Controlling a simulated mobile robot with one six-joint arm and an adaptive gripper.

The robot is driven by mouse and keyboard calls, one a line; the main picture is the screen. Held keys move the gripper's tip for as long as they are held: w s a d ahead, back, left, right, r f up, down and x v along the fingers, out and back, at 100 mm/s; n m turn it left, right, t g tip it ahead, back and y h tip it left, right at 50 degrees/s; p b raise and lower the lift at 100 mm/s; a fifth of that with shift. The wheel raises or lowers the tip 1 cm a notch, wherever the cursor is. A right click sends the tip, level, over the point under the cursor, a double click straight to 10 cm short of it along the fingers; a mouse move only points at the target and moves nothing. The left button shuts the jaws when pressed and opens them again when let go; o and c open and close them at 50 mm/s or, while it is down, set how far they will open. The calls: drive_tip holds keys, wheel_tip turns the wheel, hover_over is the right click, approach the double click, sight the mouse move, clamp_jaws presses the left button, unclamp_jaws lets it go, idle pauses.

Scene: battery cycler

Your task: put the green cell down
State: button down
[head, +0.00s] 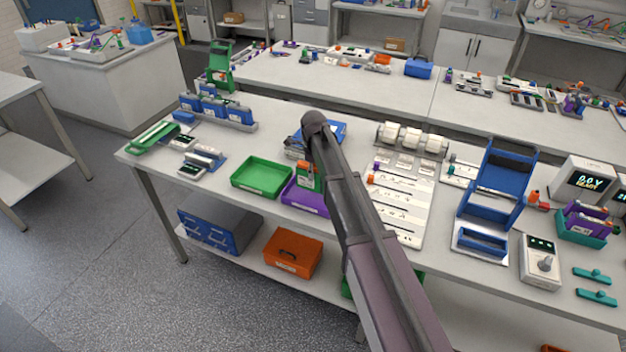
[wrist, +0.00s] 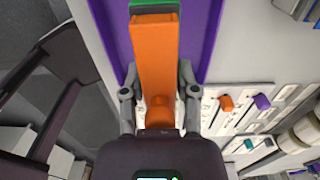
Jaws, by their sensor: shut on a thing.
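The green cell is a block with an orange upper part. In the head view the cell (head: 308,180) shows just left of my forearm, over the purple tray (head: 303,199). In the wrist view its orange part (wrist: 156,50) runs up the picture, with a green edge at the top. My gripper (wrist: 158,88) has a finger on each side of the orange part and is shut on it. The purple tray (wrist: 113,25) lies behind the cell in the wrist view. I cannot tell whether the cell touches the tray floor.
A green tray (head: 262,178) stands left of the purple tray. A white board with slots (head: 402,210) lies to the right, under my arm's side. Blue units (head: 216,108) stand at the back left. A blue stand (head: 498,180) and a box with a display (head: 541,262) stand further right.

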drive_tip(key=shift+s+f+b, duration=0.1)
drive_tip(key=shift+f+b, duration=1.2)
drive_tip(key=shift+f, duration=0.25)
drive_tip(key=shift+f, duration=0.1)
drive_tip(key=shift+c, duration=1.8)
unclamp_jaws()
wheel_tip(320, 180, up, 12)
drive_tip(key=p, duration=1.2)
